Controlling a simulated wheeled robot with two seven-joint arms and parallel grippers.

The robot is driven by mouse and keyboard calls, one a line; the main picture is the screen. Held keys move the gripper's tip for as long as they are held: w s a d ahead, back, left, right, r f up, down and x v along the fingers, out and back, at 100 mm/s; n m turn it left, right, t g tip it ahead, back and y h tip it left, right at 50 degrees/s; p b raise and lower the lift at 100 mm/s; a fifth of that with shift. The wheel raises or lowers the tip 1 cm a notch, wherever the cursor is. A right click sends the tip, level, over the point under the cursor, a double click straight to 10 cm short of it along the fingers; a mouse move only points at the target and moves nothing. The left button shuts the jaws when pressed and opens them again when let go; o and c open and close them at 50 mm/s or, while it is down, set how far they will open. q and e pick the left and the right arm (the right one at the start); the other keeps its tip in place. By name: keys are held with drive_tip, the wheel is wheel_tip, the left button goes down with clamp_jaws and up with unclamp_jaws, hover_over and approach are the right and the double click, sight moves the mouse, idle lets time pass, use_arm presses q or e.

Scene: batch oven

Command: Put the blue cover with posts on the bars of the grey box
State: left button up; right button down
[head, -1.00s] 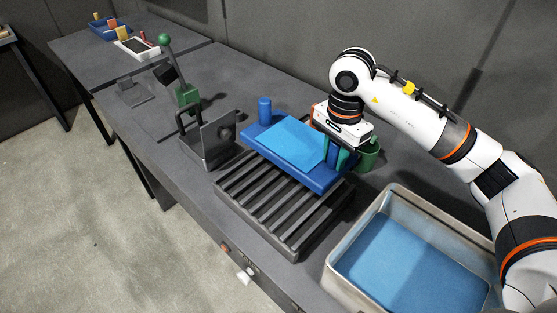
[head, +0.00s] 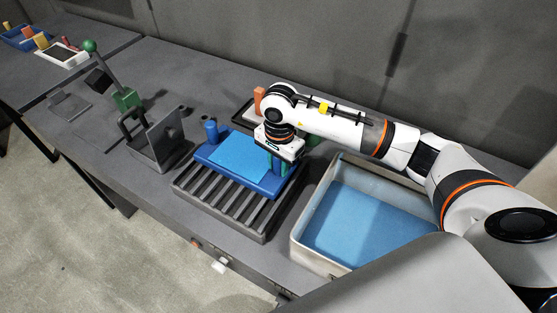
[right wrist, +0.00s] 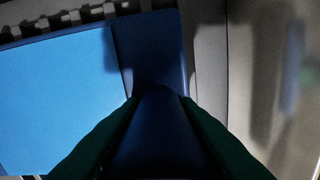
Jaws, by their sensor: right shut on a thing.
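The blue cover (head: 205,153) is a flat slab with a lighter blue top panel and a post at each end. Its left post (head: 211,130) stands free. My right gripper (head: 278,164) is shut on the right post, which also shows between its dark green fingers in the right wrist view (right wrist: 158,125). The grey box (head: 262,237) with dark bars (head: 213,205) lies under the cover, and its front bars are bare. The cover looks level, over the box's rear part. I cannot tell whether it touches the bars. My left gripper is out of view.
A metal bin (head: 299,228) with a blue floor stands right of the box. A grey bracket fixture (head: 160,143) and a green-knobbed lever (head: 103,62) stand left. An orange block (head: 259,98) is behind my arm. Small trays (head: 61,55) lie far left.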

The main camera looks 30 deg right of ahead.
drive_tip(key=shift+f, duration=0.15)
drive_tip(key=c, duration=1.1)
unclamp_jaws()
drive_tip(key=shift+r, duration=0.3)
wheel_tip(320, 180, up, 11)
drive_tip(key=b, duration=0.4)
drive_tip(key=shift+w+d, duration=0.1)
drive_tip(key=shift+r, duration=0.45)
